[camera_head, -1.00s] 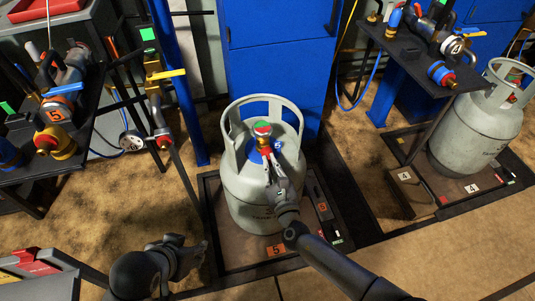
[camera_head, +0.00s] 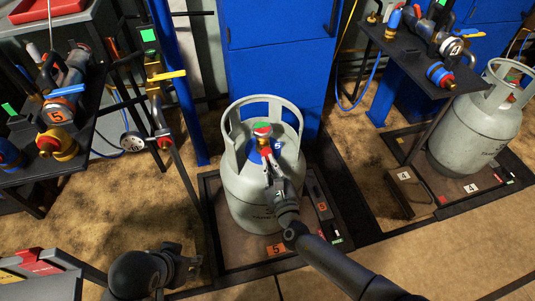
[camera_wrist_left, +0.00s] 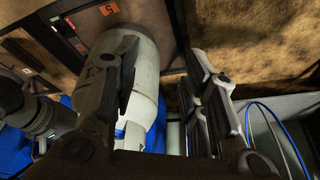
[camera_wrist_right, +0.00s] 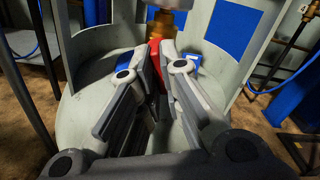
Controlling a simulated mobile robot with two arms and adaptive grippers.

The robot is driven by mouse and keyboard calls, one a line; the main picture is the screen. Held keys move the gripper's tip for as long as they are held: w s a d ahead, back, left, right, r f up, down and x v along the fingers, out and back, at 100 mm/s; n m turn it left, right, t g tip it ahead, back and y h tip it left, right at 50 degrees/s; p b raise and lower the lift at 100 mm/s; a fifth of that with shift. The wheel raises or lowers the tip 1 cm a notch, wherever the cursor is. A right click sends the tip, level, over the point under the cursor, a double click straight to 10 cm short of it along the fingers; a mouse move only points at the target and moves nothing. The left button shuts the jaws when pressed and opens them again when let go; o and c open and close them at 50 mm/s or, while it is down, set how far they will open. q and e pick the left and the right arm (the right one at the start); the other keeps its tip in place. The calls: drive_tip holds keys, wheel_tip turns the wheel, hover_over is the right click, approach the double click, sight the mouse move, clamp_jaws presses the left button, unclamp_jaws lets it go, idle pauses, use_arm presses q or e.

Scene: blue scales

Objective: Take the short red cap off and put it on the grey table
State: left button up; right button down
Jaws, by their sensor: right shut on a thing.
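The grey gas cylinder (camera_head: 249,190) stands upright inside its guard collar. My right gripper (camera_head: 267,165) reaches to the valve's near side. In the right wrist view its fingers (camera_wrist_right: 158,72) are shut on the short red cap (camera_wrist_right: 154,58), just below the brass valve (camera_wrist_right: 166,22). The fingers hide part of the cap. My left gripper (camera_head: 190,268) is low at the left, away from the cylinder; its fingers (camera_wrist_left: 160,85) are spread and empty.
A grey table (camera_head: 91,14) with a red tray (camera_head: 50,8) is at the upper left. A black stand with valve fittings (camera_head: 62,100) stands at the left. A second cylinder (camera_head: 475,135) is at the right. A blue cabinet (camera_head: 275,65) stands behind.

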drive_tip(key=shift+n, duration=0.3)
drive_tip(key=shift+n+p, duration=0.3)
use_arm(q)
drive_tip(key=shift+s+a+r, duration=0.15)
drive_tip(key=shift+s+r, duration=0.1)
drive_tip(key=shift+s, duration=0.25)
use_arm(e)
drive_tip(key=shift+n, duration=0.3)
drive_tip(key=shift+r+n+p, duration=0.1)
drive_tip(key=shift+n+p, duration=0.6)
drive_tip(key=shift+n, duration=1)
use_arm(q)
drive_tip(key=shift+w+g, duration=0.15)
drive_tip(key=shift+g, duration=0.15)
